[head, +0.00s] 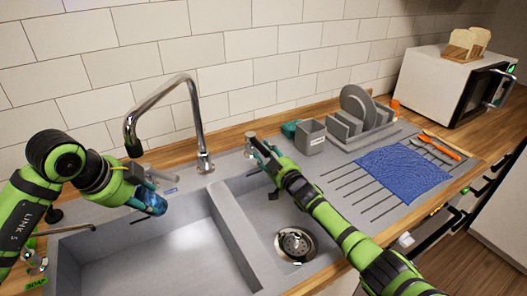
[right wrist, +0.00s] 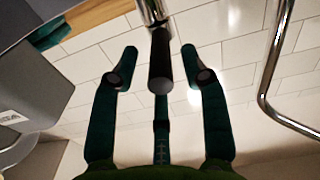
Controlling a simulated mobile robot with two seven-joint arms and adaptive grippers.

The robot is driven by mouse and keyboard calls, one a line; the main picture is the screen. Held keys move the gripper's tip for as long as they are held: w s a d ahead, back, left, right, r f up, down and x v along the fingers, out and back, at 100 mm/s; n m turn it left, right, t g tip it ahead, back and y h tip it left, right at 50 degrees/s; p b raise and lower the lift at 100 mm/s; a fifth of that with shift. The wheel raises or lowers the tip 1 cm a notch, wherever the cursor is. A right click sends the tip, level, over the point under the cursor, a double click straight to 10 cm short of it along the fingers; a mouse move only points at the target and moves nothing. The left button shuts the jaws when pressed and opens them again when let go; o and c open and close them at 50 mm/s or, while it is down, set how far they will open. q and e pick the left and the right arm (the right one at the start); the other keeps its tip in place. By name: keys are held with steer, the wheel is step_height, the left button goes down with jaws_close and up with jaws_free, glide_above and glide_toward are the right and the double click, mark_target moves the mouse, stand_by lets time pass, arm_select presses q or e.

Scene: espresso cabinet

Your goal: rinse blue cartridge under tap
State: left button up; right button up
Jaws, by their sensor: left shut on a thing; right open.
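My left gripper (head: 140,193) is shut on the blue cartridge (head: 155,203) and holds it above the left sink basin (head: 180,250). The cartridge is mostly hidden by the fingers. The chrome tap (head: 196,115) arches over the basin, and its dark spout end (head: 133,148) is just above the left gripper, near the wrist. No water is clearly visible. My right gripper (head: 258,152) is open behind the right basin. In the right wrist view, a chrome lever with a black grip (right wrist: 161,65) lies between its open fingers (right wrist: 160,70), with gaps on both sides.
A grey cup (head: 311,138), teal sponge (head: 290,129) and dish rack with plates (head: 360,125) stand right of the right gripper. A blue cloth (head: 402,174) lies on the drainboard. A basin divider (head: 235,230) separates the sink basins. A white microwave (head: 440,80) stands far right.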

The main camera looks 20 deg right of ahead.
steer(key=shift+w+a, duration=0.2)
steer(key=shift+w, duration=0.75)
jaws_close()
steer(key=shift+r+y, duration=0.1)
steer(key=shift+y, duration=0.2)
steer(key=shift+w+d+n+y, duration=0.1)
steer(key=shift+d+n+y, duration=0.35)
steer(key=shift+n+y, duration=0.3)
jaws_free()
